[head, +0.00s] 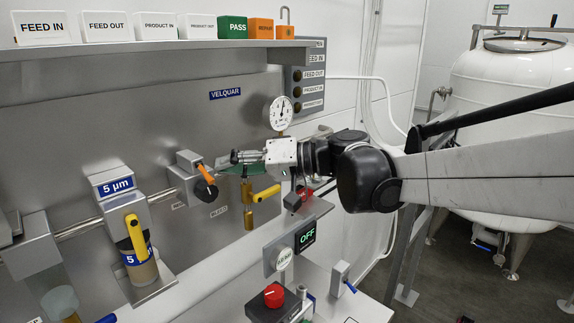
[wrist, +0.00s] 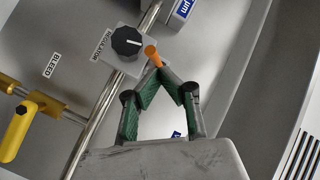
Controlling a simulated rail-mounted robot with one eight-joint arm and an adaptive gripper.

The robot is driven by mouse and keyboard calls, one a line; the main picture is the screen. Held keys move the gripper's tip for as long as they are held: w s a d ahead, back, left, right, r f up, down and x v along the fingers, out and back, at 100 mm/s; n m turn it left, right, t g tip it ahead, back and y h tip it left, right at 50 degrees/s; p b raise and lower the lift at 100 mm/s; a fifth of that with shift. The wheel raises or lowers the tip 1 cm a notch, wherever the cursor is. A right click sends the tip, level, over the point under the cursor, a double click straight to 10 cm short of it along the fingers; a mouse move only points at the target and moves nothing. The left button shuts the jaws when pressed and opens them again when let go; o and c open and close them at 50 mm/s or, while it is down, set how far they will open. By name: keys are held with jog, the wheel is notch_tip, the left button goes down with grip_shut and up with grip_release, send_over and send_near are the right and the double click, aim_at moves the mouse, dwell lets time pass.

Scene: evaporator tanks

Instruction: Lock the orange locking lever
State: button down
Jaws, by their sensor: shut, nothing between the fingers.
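The orange locking lever (head: 205,173) is a short bar beside the black regulator knob (head: 205,191) on a grey block on the panel. In the wrist view the lever (wrist: 152,55) sits beside the knob (wrist: 126,41), with its end close to my fingertips. My gripper (head: 229,161) is just right of the lever in the head view. In the wrist view its green-padded fingers (wrist: 169,77) meet at the tips, shut and empty. I cannot tell whether the tips touch the lever.
A yellow lever (head: 264,193) and a pressure gauge (head: 281,112) are close to my gripper. A 5 µm filter with a yellow handle (head: 135,240) stands to the left. A shelf (head: 150,50) with sign blocks runs above. A red knob (head: 274,295) is below.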

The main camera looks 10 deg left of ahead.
jog(key=w+d+r, duration=0.1)
jog(key=w+d, duration=0.2)
jog(key=d, duration=0.9)
jog(key=shift+r+b, duration=0.35)
jog(key=shift+w+d, duration=0.1)
jog(key=s+d+f+m+t+h+b, duration=0.1)
jog(key=s+d+f+m+t+h, duration=0.2)
jog(key=s+d+f+h, duration=0.2)
jog(key=s+d+f+m+t+h+b, duration=0.1)
jog(key=s+d+f+m+t+h, duration=0.2)
jog(key=d+f, duration=0.7)
jog(key=s+d+f+m+t+h, duration=0.2)
jog(key=s+d+f+h, duration=0.6)
jog(key=d, duration=1)
jog(key=shift+s+d+f+m+t+b, duration=0.2)
jog(key=shift+s+f+m+t+b, duration=0.15)
jog(key=shift+t, duration=0.25)
jog(key=shift+r, duration=0.1)
